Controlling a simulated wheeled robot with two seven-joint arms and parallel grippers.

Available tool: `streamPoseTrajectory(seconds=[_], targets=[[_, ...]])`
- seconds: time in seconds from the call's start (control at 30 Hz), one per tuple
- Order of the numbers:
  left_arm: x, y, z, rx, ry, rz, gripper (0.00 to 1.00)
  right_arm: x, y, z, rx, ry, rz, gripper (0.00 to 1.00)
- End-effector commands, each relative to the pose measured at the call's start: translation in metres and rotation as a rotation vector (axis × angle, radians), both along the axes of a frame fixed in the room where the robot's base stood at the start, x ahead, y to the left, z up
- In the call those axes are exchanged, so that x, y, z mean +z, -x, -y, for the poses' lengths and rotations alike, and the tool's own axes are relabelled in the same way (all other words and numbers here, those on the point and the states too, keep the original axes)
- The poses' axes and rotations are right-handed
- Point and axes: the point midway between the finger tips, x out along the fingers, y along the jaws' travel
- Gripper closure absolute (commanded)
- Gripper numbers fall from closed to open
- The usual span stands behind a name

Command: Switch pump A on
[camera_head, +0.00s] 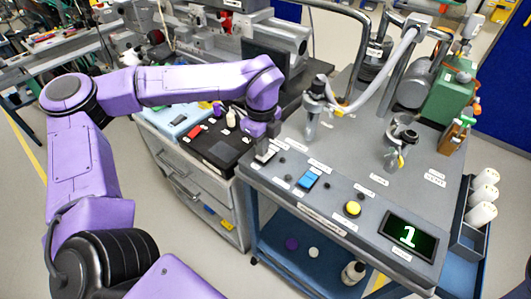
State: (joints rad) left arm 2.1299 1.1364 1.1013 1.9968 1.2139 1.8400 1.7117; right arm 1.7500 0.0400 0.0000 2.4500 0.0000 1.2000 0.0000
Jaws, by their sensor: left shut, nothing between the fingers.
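The grey pump cart (335,165) stands at the right, its top carrying switches and small white labels too small to read. A pale switch (266,156) sits at the cart's near left corner. A blue switch (308,179) and a yellow round button (353,208) are farther right. I cannot tell from the labels which control is pump A's. My left gripper (263,146) is shut and empty, pointing down right at the pale switch. It partly hides that switch, and I cannot tell whether they touch. My right gripper is out of view.
A dark display (409,236) showing 1 is at the cart's front right. A metal post (314,105) with a hose and a green pump (450,92) rise behind the controls. A drawer cabinet with a black mat (219,149) adjoins at left. White cylinders (483,195) stand at right.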

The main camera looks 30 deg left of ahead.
Motion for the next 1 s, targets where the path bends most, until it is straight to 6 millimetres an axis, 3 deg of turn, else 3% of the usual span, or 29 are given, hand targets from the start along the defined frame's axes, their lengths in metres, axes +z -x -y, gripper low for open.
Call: streamPoseTrajectory(seconds=[1.0], targets=[[-0.011,0.000,0.000,-0.001,0.000,0.000,1.00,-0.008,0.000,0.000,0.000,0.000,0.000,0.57]])
